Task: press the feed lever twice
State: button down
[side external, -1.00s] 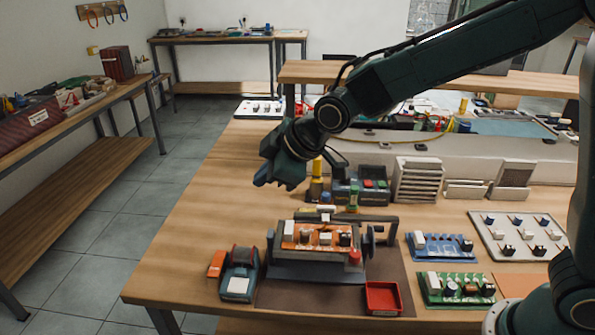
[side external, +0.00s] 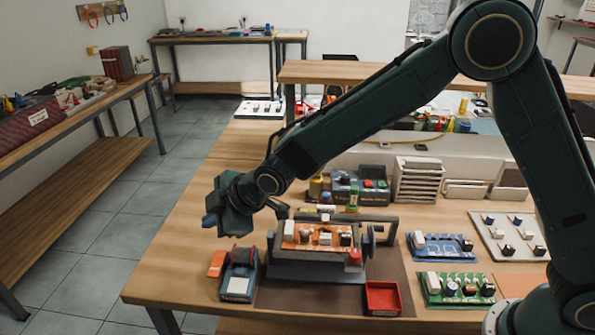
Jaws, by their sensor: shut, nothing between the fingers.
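A small blue-grey device (side external: 237,287) with a dark reel and a pale front panel stands at the front left of the work mat. An orange tab (side external: 217,262) sticks out at its left side; it may be the feed lever, but I cannot tell for sure. My gripper (side external: 209,220) is shut and empty. In the picture it appears above and slightly left of the device and the orange tab, apart from both. The fingers are small and dark here, and their exact height is hard to judge.
A holder (side external: 318,270) with an orange circuit board (side external: 318,237) stands right of the device, close to my arm. A red tray (side external: 383,298) lies at the mat's front right. Blue (side external: 440,247) and green (side external: 457,290) boards lie further right. The table's left strip is bare.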

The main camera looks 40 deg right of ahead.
aim_at(222, 264)
jog(key=shift+f, duration=0.1)
jog(key=shift+f, duration=4.35)
